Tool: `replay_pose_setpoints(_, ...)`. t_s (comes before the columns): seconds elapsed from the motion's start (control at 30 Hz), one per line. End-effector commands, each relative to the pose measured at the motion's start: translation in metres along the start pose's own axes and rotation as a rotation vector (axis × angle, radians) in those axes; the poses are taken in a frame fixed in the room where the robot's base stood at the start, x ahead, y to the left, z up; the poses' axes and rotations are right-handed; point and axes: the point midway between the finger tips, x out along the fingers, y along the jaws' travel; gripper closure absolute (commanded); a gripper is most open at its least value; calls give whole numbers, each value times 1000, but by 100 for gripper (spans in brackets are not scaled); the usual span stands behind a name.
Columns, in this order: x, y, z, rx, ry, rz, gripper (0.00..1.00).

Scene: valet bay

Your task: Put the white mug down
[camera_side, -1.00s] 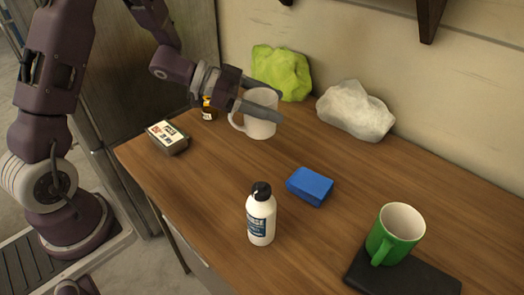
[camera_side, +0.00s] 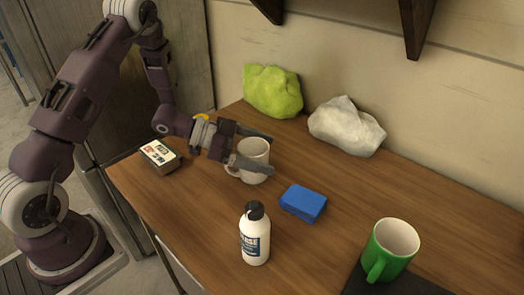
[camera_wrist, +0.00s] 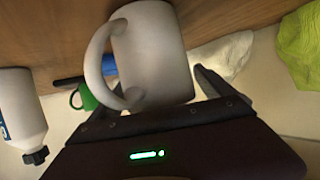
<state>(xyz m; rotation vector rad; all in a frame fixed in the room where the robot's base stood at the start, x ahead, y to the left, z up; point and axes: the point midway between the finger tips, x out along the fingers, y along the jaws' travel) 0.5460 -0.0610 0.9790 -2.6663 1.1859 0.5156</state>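The white mug (camera_side: 254,150) stands upright on the wooden table, its handle on the left in the side view. In the wrist view the mug (camera_wrist: 158,60) appears upside down, with its base against the tabletop. My gripper (camera_side: 272,155) is at the mug, one finger on the far side and one on the near side. The fingers are spread wider than the mug; in the wrist view a gap shows between the mug and the right-hand finger. The near finger hides part of the mug in the side view.
A blue block (camera_side: 303,203) and a white bottle (camera_side: 255,235) are in front of the mug. A small box (camera_side: 160,156) lies left. Green (camera_side: 272,91) and white cloths (camera_side: 347,126) lie along the wall.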

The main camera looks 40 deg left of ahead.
Motion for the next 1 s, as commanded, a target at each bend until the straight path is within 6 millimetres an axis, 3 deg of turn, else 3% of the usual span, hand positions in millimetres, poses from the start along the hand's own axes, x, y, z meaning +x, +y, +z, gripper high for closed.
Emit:
replay_pose_setpoints(0.33, -8, -1, -3, 0, 0, -4, 7)
replay_pose_setpoints(0.73, -98, -1, -3, -2, -1, -5, 7)
replay_pose_setpoints(1.0, -122, 0, -3, -1, -1, -1, 7)
